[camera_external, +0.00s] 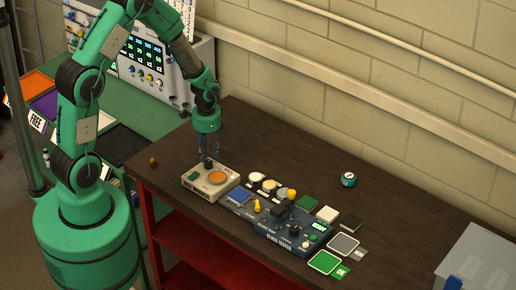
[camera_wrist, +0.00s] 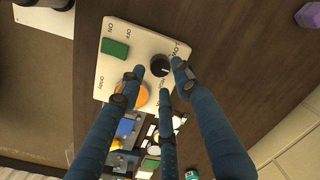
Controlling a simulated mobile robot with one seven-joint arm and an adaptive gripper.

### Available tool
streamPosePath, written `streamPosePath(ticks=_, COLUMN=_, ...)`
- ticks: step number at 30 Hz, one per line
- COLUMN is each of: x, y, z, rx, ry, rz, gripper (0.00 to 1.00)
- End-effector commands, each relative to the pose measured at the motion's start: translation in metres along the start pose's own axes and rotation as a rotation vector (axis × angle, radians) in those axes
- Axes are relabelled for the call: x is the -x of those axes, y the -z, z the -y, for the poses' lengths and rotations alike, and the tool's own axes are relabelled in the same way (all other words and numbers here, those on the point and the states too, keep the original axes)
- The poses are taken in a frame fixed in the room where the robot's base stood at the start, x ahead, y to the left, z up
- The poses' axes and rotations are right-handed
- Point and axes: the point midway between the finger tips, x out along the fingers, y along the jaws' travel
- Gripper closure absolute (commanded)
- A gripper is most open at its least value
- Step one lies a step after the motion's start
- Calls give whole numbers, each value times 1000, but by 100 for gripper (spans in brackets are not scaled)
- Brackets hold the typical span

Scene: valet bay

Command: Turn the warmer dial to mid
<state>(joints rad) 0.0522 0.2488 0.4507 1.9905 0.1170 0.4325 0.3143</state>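The warmer is a cream box (camera_external: 190,184) with a round orange plate (camera_external: 217,178), a green switch and a black dial (camera_external: 207,163). In the wrist view, the black dial (camera_wrist: 160,66) sits near the box's right edge, with a light pointer mark towards the lower right. Labels around it are partly covered and too small to read surely. My gripper (camera_external: 209,152) points down over the dial. Its blue fingers (camera_wrist: 160,74) are spread, with tips left, right and below the dial; contact cannot be told. The fingers partly hide the orange plate.
A glass tester (camera_external: 285,232) and several small knobs and pads stand right of the warmer on the brown bench. A teal can (camera_external: 348,179) stands farther back. A small brown knob (camera_external: 153,161) lies left. The bench behind the warmer is clear.

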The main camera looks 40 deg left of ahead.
Motion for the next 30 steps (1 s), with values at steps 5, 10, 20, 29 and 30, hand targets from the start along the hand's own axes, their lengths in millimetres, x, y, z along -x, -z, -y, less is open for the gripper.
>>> streamPosePath(ticks=5, x=29, y=0, z=0, rx=0, ry=1, rz=-2, gripper=67)
streamPosePath(ticks=10, x=55, y=0, z=0, rx=1, ry=1, rz=-3, gripper=67)
streamPosePath(ticks=20, x=82, y=0, z=0, rx=0, ry=0, rz=1, gripper=67)
streamPosePath(ticks=29, x=83, y=0, z=0, rx=0, ry=0, rz=1, gripper=67)
streamPosePath(ticks=30, x=83, y=0, z=0, rx=0, ry=0, rz=1, gripper=67)
